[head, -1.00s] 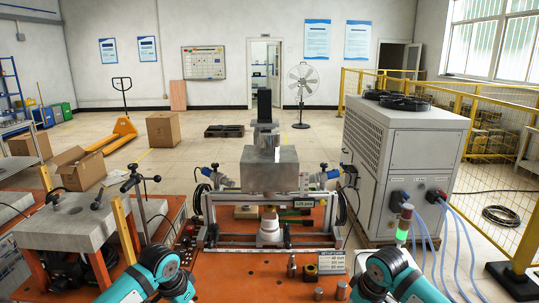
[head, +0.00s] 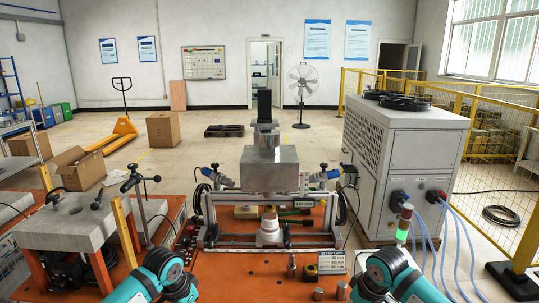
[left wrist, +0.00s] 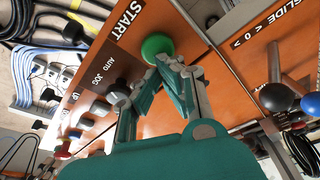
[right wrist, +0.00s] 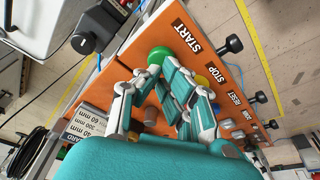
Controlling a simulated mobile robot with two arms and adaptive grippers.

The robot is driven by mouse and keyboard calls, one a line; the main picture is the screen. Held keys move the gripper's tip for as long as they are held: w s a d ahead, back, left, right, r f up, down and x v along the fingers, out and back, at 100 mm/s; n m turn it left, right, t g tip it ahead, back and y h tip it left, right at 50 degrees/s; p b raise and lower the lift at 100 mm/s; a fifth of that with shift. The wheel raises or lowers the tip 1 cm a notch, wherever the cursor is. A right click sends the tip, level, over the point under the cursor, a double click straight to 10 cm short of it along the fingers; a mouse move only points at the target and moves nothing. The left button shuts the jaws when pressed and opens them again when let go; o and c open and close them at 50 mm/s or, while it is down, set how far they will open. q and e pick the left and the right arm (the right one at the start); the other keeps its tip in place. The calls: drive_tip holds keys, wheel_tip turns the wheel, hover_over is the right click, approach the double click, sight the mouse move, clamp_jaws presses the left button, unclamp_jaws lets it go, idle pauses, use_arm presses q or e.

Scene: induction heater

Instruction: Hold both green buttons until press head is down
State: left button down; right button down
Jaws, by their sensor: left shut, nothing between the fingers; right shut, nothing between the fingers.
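In the left wrist view a green button (left wrist: 157,46) sits beside a START label on an orange panel. My left gripper (left wrist: 163,66) is shut and empty, its tips at the button's near edge. In the right wrist view another green button (right wrist: 159,55) sits beside a START label. My right gripper (right wrist: 153,75) is shut and empty, its tips close to that button. I cannot tell whether either button is touched or pressed in. In the head view the press's steel block (head: 270,170) is above a pale round base (head: 268,232), with a gap between.
A yellow button (right wrist: 215,75) lies beyond my right fingers. Black and blue ball knobs (left wrist: 277,97) stand right of my left gripper. A setup card (head: 332,262) and small metal cylinders stand on the orange table (head: 235,272). A grey cabinet (head: 425,165) stands right.

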use_arm(q)
drive_tip(key=shift+f, duration=0.3)
drive_tip(key=shift+s+f, duration=0.1)
use_arm(e)
drive_tip(key=shift+w+a, duration=0.2)
drive_tip(key=shift+w, duration=0.35)
drive_tip(key=shift+w+a, duration=0.15)
drive_tip(key=shift+w, duration=0.4)
drive_tip(key=shift+s+f, duration=0.1)
drive_tip(key=shift+f, duration=0.9)
drive_tip(key=shift+r, duration=0.1)
idle(2.3)
drive_tip(key=shift+w+v, duration=0.15)
drive_tip(key=shift+v, duration=0.55)
drive_tip(key=shift+w+v, duration=0.15)
drive_tip(key=shift+v, duration=0.55)
drive_tip(key=shift+a+r, duration=0.1)
